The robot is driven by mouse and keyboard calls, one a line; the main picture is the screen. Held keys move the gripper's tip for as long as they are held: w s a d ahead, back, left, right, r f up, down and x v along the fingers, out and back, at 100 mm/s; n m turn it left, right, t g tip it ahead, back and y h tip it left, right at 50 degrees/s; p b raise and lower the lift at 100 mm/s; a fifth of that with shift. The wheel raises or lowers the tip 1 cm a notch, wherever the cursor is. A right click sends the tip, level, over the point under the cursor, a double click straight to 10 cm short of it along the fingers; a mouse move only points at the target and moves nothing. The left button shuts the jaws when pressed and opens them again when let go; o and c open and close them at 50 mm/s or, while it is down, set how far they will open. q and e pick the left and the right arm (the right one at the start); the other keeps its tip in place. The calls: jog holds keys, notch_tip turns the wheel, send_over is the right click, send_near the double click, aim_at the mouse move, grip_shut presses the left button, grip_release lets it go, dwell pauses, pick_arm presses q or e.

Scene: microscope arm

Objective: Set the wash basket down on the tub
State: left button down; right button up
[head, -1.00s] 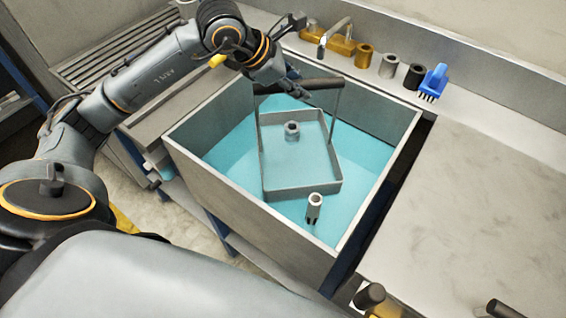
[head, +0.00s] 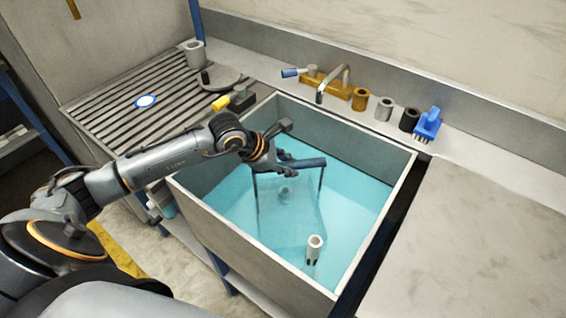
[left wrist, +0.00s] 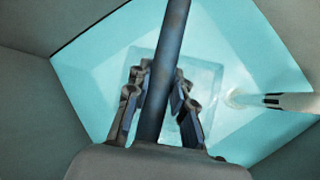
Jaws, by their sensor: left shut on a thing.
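The grey tub (head: 235,240) holds blue-green water. The wash basket (head: 288,215) is under the water inside the tub, faint and blurred, with a small ring-shaped part dimly showing in it. Its dark handle bar (head: 308,163) stands above the water on two uprights. My left gripper (head: 285,167) is shut on this handle. In the left wrist view the handle (left wrist: 170,50) runs between the two fingers of my left gripper (left wrist: 160,95), with the pale basket (left wrist: 200,78) below. Whether the basket touches the tub floor cannot be told. My right gripper is not in view.
A pale upright tube (head: 314,247) stands in the tub near its front wall. A brass tap (head: 325,88), several collars and a blue brush (head: 428,122) line the back ledge. A slatted drainboard (head: 130,100) lies left; the right counter (head: 460,220) is bare.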

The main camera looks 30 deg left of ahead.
pick_arm(q)
jog(key=shift+w+a+r, duration=0.15)
jog(key=shift+a, duration=0.65)
jog(key=shift+a+p, duration=0.1)
jog(key=shift+p, duration=0.3)
jog(key=shift+f, duration=0.65)
jog(key=c, duration=1.1)
grip_release()
jog(key=shift+f, duration=0.1)
jog(key=shift+c, duration=0.2)
jog(key=b+v, duration=0.1)
jog(key=v, duration=0.9)
jog(key=shift+s+a+b, duration=0.1)
jog(key=shift+s+b, duration=0.15)
jog(key=shift+b, duration=0.05)
jog(key=shift+v, duration=0.9)
